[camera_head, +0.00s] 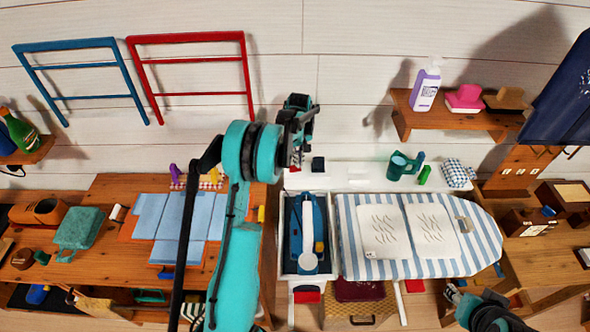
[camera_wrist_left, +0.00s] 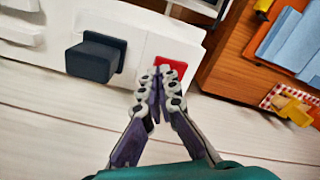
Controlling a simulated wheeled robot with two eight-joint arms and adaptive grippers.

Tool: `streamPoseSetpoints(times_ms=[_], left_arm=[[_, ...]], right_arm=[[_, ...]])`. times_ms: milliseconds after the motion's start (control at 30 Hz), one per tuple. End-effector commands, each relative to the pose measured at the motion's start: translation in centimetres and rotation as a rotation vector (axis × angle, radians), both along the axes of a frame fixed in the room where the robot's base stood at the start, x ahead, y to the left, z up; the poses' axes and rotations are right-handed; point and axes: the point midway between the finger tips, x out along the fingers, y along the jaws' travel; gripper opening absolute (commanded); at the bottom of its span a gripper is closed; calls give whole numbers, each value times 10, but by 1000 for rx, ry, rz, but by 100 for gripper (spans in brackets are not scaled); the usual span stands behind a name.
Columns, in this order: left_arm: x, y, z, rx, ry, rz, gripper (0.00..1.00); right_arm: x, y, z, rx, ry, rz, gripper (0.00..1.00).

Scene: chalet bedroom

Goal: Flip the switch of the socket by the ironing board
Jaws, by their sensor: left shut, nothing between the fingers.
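The socket is a white panel (camera_wrist_left: 180,45) with a black plug-like block (camera_wrist_left: 97,57) and a red switch (camera_wrist_left: 172,66). In the head view the black block (camera_head: 318,164) and a sliver of the red switch (camera_head: 295,169) show behind the ironing board. My left gripper (camera_wrist_left: 157,72) is shut and empty, its fingertips at the red switch and covering part of it. I cannot tell whether they touch. The left gripper (camera_head: 296,162) hides most of the socket in the head view. The striped ironing board (camera_head: 485,245) lies right of the socket. My right gripper (camera_head: 455,293) is partly visible, low at right.
A white tray with an iron (camera_head: 307,235) stands left of the ironing board. A green mug (camera_head: 398,166) stands behind the board. Blue cloths (camera_head: 180,218) lie on the wooden table at left. A shelf (camera_head: 440,118) with a bottle (camera_head: 425,87) hangs at upper right.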

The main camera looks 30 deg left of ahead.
Motion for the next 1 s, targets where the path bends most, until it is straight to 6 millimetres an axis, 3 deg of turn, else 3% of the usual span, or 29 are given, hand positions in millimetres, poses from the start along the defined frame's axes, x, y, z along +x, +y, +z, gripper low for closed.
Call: streamPoseSetpoints(times_ms=[1000], left_arm=[[0, 0, -15, 0, 0, 0, 0]], right_arm=[[0, 0, -11, 0, 0, 0, 40]])
